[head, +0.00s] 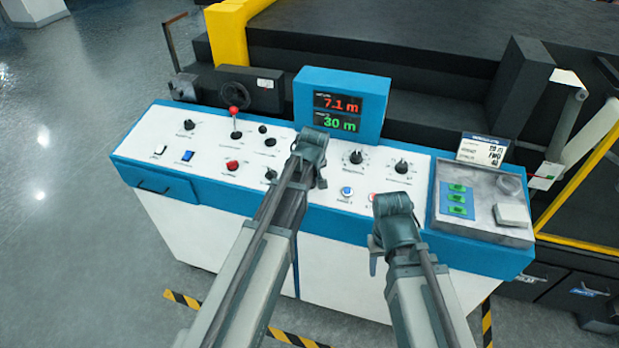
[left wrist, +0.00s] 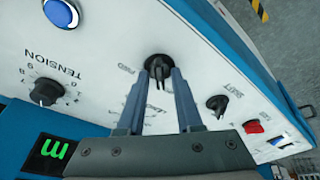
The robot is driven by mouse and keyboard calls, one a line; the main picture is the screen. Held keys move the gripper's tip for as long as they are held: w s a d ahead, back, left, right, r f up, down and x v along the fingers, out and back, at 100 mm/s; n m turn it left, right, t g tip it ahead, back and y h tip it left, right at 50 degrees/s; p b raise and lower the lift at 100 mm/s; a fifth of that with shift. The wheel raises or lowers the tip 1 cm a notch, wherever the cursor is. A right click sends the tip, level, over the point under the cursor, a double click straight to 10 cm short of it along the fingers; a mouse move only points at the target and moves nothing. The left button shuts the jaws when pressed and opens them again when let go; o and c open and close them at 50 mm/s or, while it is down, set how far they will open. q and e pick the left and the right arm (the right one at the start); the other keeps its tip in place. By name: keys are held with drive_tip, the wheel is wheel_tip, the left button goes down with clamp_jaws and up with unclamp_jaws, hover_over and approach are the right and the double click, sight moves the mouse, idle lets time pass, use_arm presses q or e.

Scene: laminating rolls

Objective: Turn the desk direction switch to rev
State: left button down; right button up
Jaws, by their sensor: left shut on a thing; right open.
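The direction switch (left wrist: 159,66) is a black knob on the white panel, with a "FWD" label beside it in the left wrist view. My left gripper's two fingers (left wrist: 160,80) are shut on this knob, one on each side. I cannot tell exactly which way its pointer is turned. In the head view my left gripper (head: 309,174) is over the middle of the desk and hides the switch. My right gripper (head: 381,243) is open and empty near the desk's front edge, apart from the knobs.
The blue display box (head: 343,101) stands behind my left gripper. A tension dial (left wrist: 44,92), a smaller black knob (left wrist: 217,103) and a red button (left wrist: 254,126) are near the switch. A grey tray (head: 481,232) with green buttons is at the right.

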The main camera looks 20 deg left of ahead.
use_arm(q)
drive_tip(key=shift+n, duration=0.4)
drive_tip(key=c, duration=0.9)
unclamp_jaws()
drive_tip(key=p+v, duration=1.3)
drive_tip(key=shift+r, duration=0.35)
drive_tip(key=shift+s+d+f, duration=0.1)
drive_tip(key=shift+s+d, duration=0.05)
